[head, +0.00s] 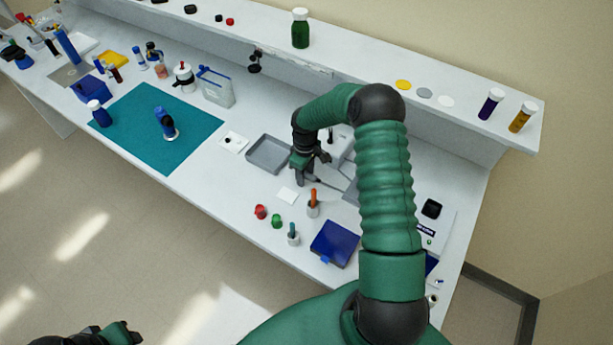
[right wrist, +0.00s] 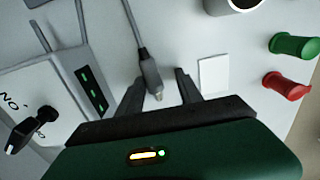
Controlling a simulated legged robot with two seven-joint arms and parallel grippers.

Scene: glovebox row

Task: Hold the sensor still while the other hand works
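A grey stick-like piece on a grey cable, which looks like the sensor (right wrist: 151,76), lies between the fingers of my right gripper (right wrist: 158,90) in the right wrist view. Those fingers stand apart, with a gap on each side of it, so the gripper is open. In the head view my right gripper (head: 304,178) points down over the white bench, right of the grey tray; I cannot make out the sensor's tip there. My left gripper (head: 118,334) shows only partly at the bottom left edge, away from the bench; its fingers are unclear.
A white box (right wrist: 42,100) with green lights stands beside the right gripper. A grey tray (head: 268,153) and teal mat (head: 190,140) lie further left.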

